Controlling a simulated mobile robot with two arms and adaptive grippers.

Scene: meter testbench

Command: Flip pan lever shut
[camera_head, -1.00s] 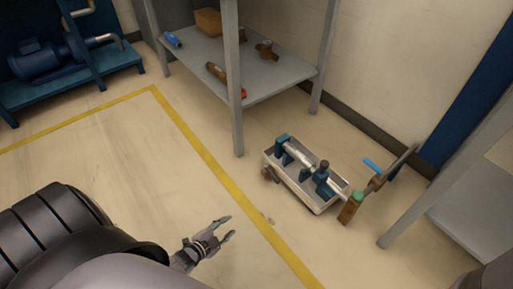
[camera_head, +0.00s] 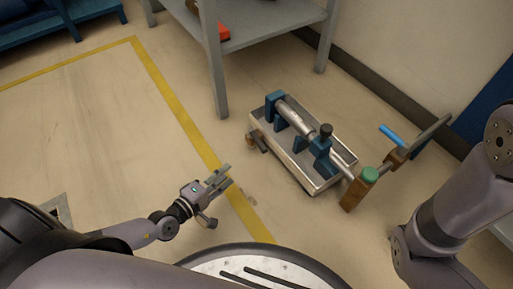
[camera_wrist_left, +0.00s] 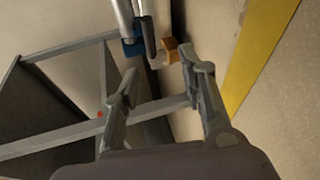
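A grey pan (camera_head: 290,158) stands on the floor at the middle right of the head view, carrying a silver pipe in blue clamps (camera_head: 322,152). At its right end are a brass fitting with a green cap (camera_head: 369,175) and a brass valve with a blue lever (camera_head: 392,136). The lever sticks out to the upper left, across the pipe run. My left gripper (camera_head: 222,186) is left of the pan, apart from it and empty. In the left wrist view its fingers (camera_wrist_left: 158,78) are spread. My right gripper is out of the picture.
A grey shelf table (camera_head: 265,25) stands behind the pan. The wall is behind, and open floor lies to the left. My right arm link shows at the right edge.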

